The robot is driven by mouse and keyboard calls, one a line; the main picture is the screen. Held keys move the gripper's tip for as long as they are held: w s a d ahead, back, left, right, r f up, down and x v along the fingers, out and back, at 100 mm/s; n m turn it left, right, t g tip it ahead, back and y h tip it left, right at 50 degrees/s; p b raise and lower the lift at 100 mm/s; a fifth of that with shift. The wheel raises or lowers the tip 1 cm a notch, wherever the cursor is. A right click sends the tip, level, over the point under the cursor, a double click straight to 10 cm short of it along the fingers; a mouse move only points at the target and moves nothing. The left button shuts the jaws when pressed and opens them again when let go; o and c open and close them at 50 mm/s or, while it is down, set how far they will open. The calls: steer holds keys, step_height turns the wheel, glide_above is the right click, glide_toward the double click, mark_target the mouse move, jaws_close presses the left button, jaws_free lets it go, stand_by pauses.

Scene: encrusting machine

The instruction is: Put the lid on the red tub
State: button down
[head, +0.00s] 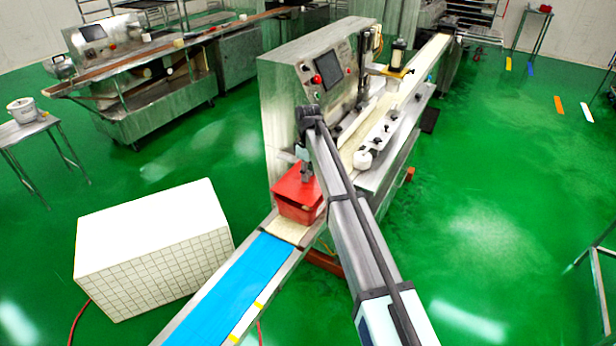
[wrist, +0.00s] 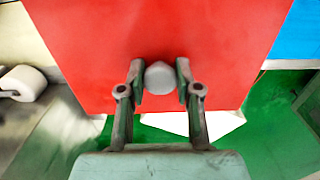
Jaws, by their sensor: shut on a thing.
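The red tub (head: 299,212) stands on the conveyor beside the machine, at the end of the blue belt. The flat red lid (head: 289,189) is right over the tub's top; I cannot tell whether it rests on the rim or is slightly above it. In the wrist view the lid (wrist: 160,35) fills the upper middle and has a round grey knob (wrist: 160,78). My gripper (head: 307,177) is above the lid, pointing down. In the wrist view my gripper (wrist: 160,82) has its fingers closed on the two sides of the knob. The tub is hidden there under the lid.
The blue belt (head: 232,288) runs toward the front left. The encrusting machine (head: 290,110) rises right behind the tub, with a white roller (head: 363,159) to the right. A white tiled box (head: 150,245) stands on the floor at left.

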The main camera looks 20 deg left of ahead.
steer(key=shift+f, duration=1.2)
steer(key=shift+f, duration=0.3)
steer(key=c, duration=0.8)
jaws_free()
step_height(320, 180, up, 13)
steer(key=b, duration=0.2)
steer(key=shift+f+b, duration=0.15)
steer(key=shift+b, duration=0.2)
